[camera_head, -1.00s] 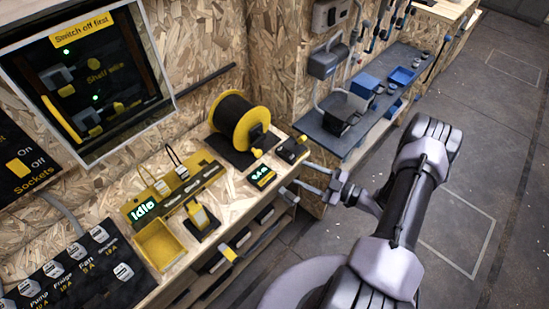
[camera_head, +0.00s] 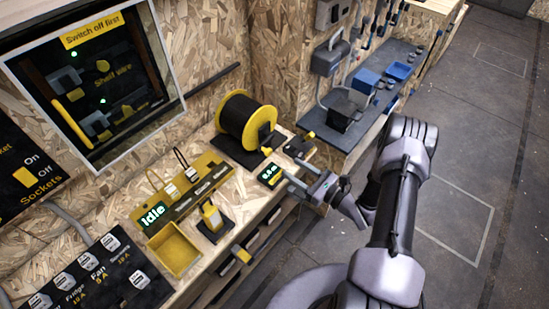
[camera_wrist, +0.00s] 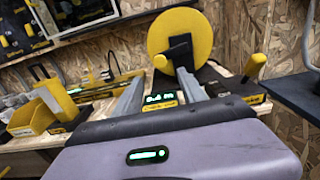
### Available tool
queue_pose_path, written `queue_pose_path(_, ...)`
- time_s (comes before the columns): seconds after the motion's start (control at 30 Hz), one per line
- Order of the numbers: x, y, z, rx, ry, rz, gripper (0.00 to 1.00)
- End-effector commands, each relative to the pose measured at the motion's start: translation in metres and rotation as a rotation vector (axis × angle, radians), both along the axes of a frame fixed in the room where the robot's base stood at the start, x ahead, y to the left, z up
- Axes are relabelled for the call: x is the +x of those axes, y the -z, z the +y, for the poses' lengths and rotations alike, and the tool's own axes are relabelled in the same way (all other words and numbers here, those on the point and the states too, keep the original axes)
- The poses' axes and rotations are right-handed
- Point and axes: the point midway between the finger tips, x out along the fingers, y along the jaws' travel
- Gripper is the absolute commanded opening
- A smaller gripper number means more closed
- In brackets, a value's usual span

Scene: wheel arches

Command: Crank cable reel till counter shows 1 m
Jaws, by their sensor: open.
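The cable reel (camera_head: 245,120) has yellow flanges and dark cable, and stands on a black base on the bench. In the wrist view its yellow face (camera_wrist: 190,42) is towards me, with a black crank arm (camera_wrist: 179,50) and a yellow crank knob (camera_wrist: 160,63) at lower left. The counter (camera_head: 269,175) stands in front of the reel with green digits, too small to read surely; it also shows between my fingers in the wrist view (camera_wrist: 160,98). My gripper (camera_head: 296,175) is open and empty at the bench's front edge, apart from the crank.
A black block with a yellow-tipped lever (camera_head: 299,147) stands right of the counter; the lever rises at right in the wrist view (camera_wrist: 256,66). Left are a panel reading Idle (camera_head: 153,214), a yellow-topped switch (camera_head: 212,216) and a yellow tray (camera_head: 175,250). The floor at right is clear.

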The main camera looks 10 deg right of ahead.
Motion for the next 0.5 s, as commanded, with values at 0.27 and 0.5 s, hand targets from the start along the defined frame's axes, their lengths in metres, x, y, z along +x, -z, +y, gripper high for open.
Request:
queue_pose_path(0.27,0.058,0.002,0.044,0.000,-0.003,-0.001,0.49)
queue_pose_path(0.5,0.074,0.000,0.054,0.001,0.001,0.000,0.49)
